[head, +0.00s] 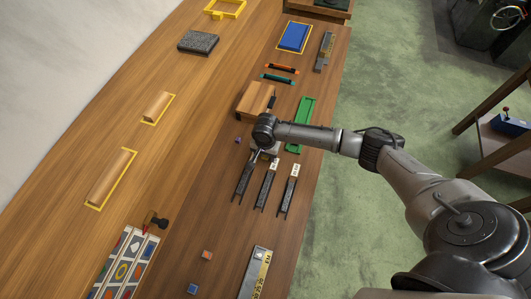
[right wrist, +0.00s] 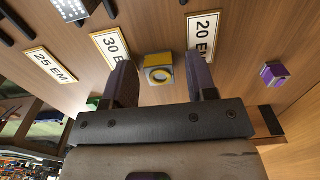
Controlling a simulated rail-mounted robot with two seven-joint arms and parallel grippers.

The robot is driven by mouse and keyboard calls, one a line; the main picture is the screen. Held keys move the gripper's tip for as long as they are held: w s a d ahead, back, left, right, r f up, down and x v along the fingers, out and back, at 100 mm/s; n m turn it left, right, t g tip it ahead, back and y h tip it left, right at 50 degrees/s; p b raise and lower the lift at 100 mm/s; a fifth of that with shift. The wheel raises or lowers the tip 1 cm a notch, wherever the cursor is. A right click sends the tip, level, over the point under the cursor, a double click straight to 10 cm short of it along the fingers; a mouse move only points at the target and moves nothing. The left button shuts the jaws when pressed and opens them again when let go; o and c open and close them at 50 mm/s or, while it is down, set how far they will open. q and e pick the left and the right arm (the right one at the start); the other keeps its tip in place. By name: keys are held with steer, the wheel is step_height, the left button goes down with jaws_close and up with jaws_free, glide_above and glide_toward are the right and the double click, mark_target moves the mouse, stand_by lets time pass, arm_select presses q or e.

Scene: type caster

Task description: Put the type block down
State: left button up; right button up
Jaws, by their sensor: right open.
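My right gripper (right wrist: 161,76) is open, its two dark fingers apart. A small yellow-and-grey type block (right wrist: 158,69) with a ring mark on its face shows between the fingertips in the right wrist view. It appears to rest on the wooden table, with visible gaps to both fingers. In the head view my right arm reaches in from the right, and its wrist hides the block and most of the gripper. A purple block (right wrist: 273,75) sits apart to the right in the wrist view, and left of my wrist in the head view (head: 238,140). My left gripper is not in view.
Several slotted dark racks (head: 267,186) lie just below my wrist, near "20 EM" (right wrist: 204,34), "30 EM" (right wrist: 111,44) and "25 EM" (right wrist: 49,64) plates. A wooden block (head: 255,98) and green tray (head: 305,113) stand close. Orange (head: 207,254) and blue (head: 193,288) cubes lie nearer.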

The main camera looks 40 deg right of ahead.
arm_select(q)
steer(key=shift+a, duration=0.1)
